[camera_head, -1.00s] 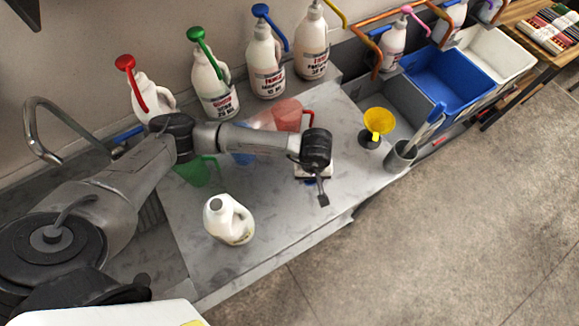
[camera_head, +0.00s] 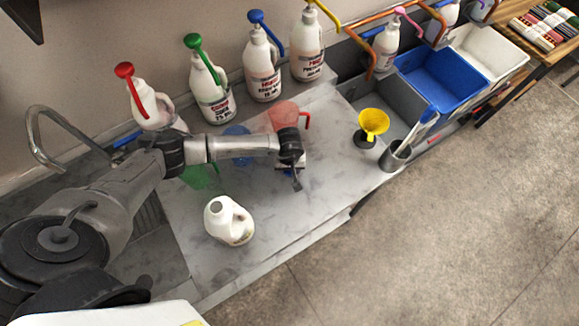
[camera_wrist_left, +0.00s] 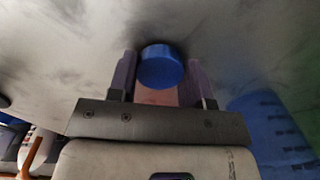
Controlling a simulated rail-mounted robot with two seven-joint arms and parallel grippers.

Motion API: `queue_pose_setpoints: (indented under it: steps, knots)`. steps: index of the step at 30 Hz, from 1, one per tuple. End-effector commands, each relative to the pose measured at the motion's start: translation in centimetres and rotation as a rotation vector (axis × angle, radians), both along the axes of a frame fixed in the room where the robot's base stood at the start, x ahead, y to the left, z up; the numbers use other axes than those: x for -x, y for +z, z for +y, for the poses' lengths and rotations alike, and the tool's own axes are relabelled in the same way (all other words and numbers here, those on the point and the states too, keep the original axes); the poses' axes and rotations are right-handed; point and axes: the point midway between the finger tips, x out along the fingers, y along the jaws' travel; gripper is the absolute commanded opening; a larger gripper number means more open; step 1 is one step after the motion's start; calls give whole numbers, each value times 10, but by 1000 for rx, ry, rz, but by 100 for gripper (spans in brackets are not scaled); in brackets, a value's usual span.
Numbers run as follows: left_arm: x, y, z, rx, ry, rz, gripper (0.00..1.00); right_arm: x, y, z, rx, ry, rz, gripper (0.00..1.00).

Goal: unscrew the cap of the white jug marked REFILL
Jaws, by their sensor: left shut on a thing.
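A white jug (camera_head: 230,222) with a handle stands upright on the grey bench in the head view. Its neck shows a grey, open-looking mouth with no coloured cap on it. Its marking is not legible. My left gripper (camera_wrist_left: 160,80) is shut on a round blue cap (camera_wrist_left: 160,66), which sits between its two fingers in the left wrist view. In the head view the left gripper (camera_head: 290,171) hangs over the bench, behind and to the right of the jug and apart from it. My right gripper is not in view.
A translucent red measuring jug (camera_head: 281,114), a blue one (camera_head: 238,131) and a green one (camera_head: 195,178) stand near my left arm. Pump bottles line the wall. A yellow funnel (camera_head: 373,122) and a grey cup (camera_head: 394,157) are on the right. The bench's front right is clear.

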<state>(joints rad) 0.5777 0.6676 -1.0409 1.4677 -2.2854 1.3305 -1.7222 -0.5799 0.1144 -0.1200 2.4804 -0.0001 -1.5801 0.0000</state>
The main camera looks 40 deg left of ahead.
Motion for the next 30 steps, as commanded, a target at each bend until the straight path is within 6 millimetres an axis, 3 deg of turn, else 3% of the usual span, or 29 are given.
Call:
queue_pose_setpoints:
  steps: [15,16,23,30]
  knots:
    - [0,-9,0,-1,0,-1,17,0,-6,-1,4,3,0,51]
    - [0,-7,0,0,0,-1,48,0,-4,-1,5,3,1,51]
    - [0,-7,0,-1,0,-1,70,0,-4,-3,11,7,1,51]
    - [0,-6,0,0,0,0,71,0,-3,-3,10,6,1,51]
